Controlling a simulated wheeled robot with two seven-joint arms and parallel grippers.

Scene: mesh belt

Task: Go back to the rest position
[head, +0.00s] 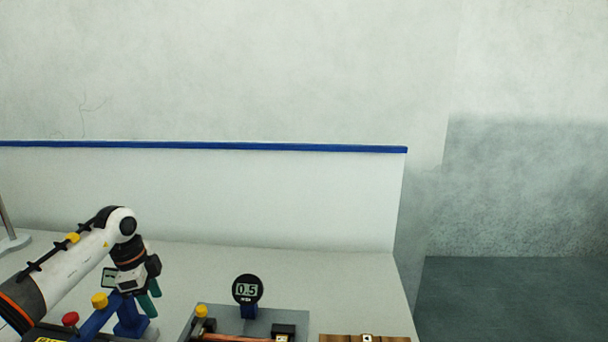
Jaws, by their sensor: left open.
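My left arm comes in from the lower left of the head view. Its gripper (149,303) points down over the table, close to a blue stand (131,318) with a yellow knob. The gripper's green fingers are apart, and I see nothing held between them. Whether the fingers touch the blue stand I cannot tell. My right gripper is not in view.
The pale table (350,275) ends at a white back panel (250,195) with a blue top edge. A round gauge reading 0.5 (248,289) stands on a grey plate (218,317). A brown wooden piece (340,338) lies at the bottom edge. Floor shows at right.

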